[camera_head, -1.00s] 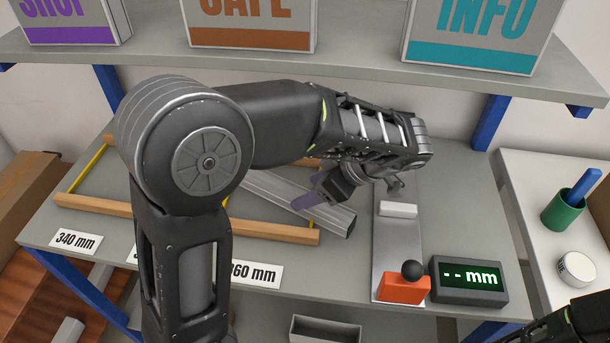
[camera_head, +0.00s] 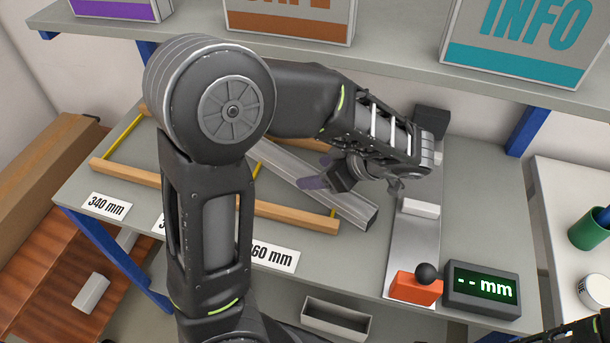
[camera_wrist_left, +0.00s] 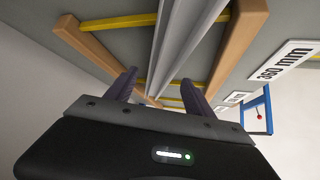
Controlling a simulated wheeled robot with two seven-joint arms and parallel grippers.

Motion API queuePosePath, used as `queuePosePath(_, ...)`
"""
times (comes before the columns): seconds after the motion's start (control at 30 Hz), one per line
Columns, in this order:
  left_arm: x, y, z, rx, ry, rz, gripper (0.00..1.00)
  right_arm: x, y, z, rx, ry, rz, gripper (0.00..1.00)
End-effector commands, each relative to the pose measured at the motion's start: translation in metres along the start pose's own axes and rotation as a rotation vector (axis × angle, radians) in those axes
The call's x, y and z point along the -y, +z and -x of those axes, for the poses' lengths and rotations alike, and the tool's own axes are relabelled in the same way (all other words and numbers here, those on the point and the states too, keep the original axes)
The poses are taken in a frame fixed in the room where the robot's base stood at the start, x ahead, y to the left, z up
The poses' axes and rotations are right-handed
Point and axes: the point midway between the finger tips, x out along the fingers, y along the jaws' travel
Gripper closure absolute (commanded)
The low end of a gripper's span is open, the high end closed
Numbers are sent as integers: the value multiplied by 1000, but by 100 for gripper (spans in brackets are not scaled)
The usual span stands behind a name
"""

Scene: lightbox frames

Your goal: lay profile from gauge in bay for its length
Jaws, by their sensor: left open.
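The profile (camera_head: 335,193) is a long grey metal bar lying at an angle over the right part of a wooden rack (camera_head: 285,214) with yellow cross strips. Its right end reaches past the rack. In the left wrist view the profile (camera_wrist_left: 185,45) crosses over a yellow strip between the two wooden rails. My left gripper (camera_head: 318,172) is open at the profile, its purple fingers apart; in the wrist view the gripper (camera_wrist_left: 158,88) has the bar running beyond its fingertips, not clasped.
Labels stand along the rack's front: 340 mm (camera_head: 106,206), a mostly hidden one, and one ending in 60 mm (camera_head: 275,257). An open grey box (camera_head: 336,320) is below the shelf edge. An upper shelf (camera_head: 400,67) with signs overhangs. A green cup (camera_head: 587,232) stands at right.

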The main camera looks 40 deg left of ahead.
Motion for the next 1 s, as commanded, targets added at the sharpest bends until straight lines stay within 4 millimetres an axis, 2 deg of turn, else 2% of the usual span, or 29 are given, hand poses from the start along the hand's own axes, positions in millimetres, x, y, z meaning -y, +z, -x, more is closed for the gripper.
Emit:
queuePosePath(0.17, 0, -1, -6, -1, -2, -1, 38, 2, 0, 4, 0, 0, 0, 47)
queuePosePath(0.33, 1, -3, -29, -1, -6, -2, 38, 6, 0, 14, 1, 0, 0, 47)
queuePosePath(0.5, 0, -1, -50, -1, -2, -2, 38, 6, 0, 16, 1, 0, 0, 47)
queuePosePath(1.0, 0, -1, -52, 0, 0, -1, 38, 6, 0, 15, 1, 0, 0, 47)
